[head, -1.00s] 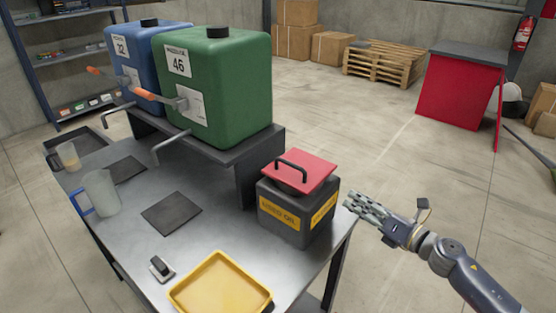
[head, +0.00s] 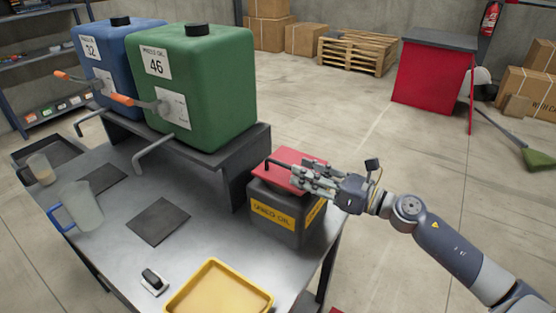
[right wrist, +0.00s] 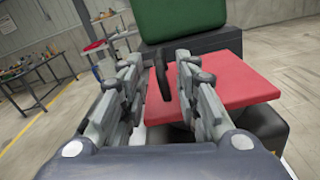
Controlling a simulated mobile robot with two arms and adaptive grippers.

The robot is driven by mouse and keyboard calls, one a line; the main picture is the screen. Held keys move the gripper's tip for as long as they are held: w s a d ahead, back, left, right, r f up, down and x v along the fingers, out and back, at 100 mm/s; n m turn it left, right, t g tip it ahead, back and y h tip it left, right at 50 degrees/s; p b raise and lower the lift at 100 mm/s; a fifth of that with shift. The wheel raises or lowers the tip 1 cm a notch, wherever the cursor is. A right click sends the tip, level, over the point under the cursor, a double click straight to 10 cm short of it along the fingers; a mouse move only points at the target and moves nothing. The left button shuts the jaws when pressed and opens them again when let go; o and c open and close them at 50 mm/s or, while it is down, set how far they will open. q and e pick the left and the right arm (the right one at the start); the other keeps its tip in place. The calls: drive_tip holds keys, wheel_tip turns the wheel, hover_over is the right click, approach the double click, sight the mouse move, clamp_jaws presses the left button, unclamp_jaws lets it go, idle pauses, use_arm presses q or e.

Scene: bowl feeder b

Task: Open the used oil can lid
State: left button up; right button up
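The used oil can (head: 290,236) is a dark box with yellow labels, standing at the table's right end. Its square red lid (head: 277,180) lies on top, and the lid also shows in the right wrist view (right wrist: 240,85). The lid's black handle (right wrist: 161,75) appears between the fingertips in the right wrist view. My right gripper (head: 300,176) is over the lid, coming from the right, and covers part of the handle and lid. Its fingers are apart with visible space around the handle; contact cannot be made out. My left gripper is not in view.
Green (head: 200,90) and blue (head: 120,60) oil containers stand on a raised shelf behind the can. A yellow tray (head: 217,290), a jug (head: 82,207) and a dark mat (head: 158,221) are on the table.

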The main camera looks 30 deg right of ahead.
sight(271, 160)
drive_tip(key=p+x, duration=0.2)
drive_tip(key=x, duration=0.5)
drive_tip(key=shift+d, duration=0.1)
drive_tip(key=shift+w+a+f+p, duration=0.1)
drive_tip(key=shift+w+a+p, duration=0.25)
drive_tip(key=shift+w, duration=0.2)
clamp_jaws()
